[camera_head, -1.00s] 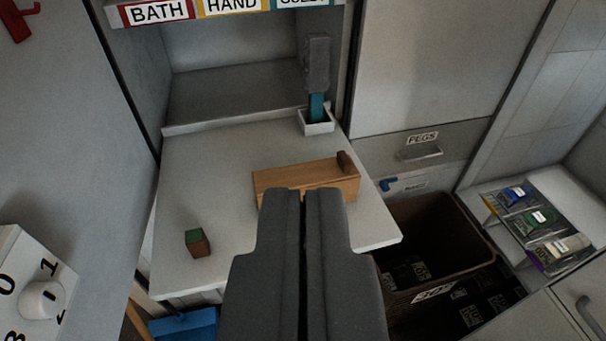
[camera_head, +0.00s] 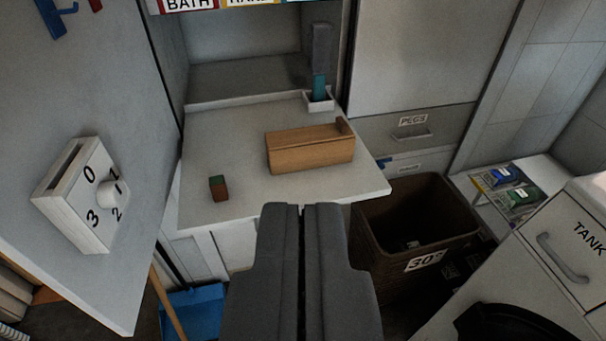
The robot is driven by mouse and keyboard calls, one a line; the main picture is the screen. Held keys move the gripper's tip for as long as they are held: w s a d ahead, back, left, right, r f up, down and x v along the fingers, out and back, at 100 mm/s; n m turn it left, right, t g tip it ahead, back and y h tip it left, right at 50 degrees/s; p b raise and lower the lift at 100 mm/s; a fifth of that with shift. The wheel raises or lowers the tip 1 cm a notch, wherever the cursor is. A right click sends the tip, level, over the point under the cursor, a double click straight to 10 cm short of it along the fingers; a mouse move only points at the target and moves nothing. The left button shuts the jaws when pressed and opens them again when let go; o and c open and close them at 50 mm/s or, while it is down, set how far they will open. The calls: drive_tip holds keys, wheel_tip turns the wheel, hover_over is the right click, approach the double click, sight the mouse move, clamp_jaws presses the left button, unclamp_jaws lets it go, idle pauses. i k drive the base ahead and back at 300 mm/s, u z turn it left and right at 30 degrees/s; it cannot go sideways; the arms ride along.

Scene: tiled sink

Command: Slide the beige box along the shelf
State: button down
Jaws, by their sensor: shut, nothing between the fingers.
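A light brown wooden box (camera_head: 310,153), the closest match to the beige box, sits on the white shelf (camera_head: 225,135). My gripper (camera_head: 303,207) is shut and empty. In the picture its tips are below the box, near the shelf's front edge, and apart from the box. No part of the box is hidden by the gripper.
A small green-topped brown block (camera_head: 218,188) stands left on the shelf. A white holder (camera_head: 319,101) with a teal-and-grey tool stands at the back. A brown basket (camera_head: 420,215) is at right, a dial box (camera_head: 85,195) at left, a blue dustpan (camera_head: 195,312) below.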

sight(288, 160)
drive_tip(key=k, duration=0.2)
drive_tip(key=u, duration=0.05)
drive_tip(key=i, duration=1.15)
drive_tip(key=z, duration=0.15)
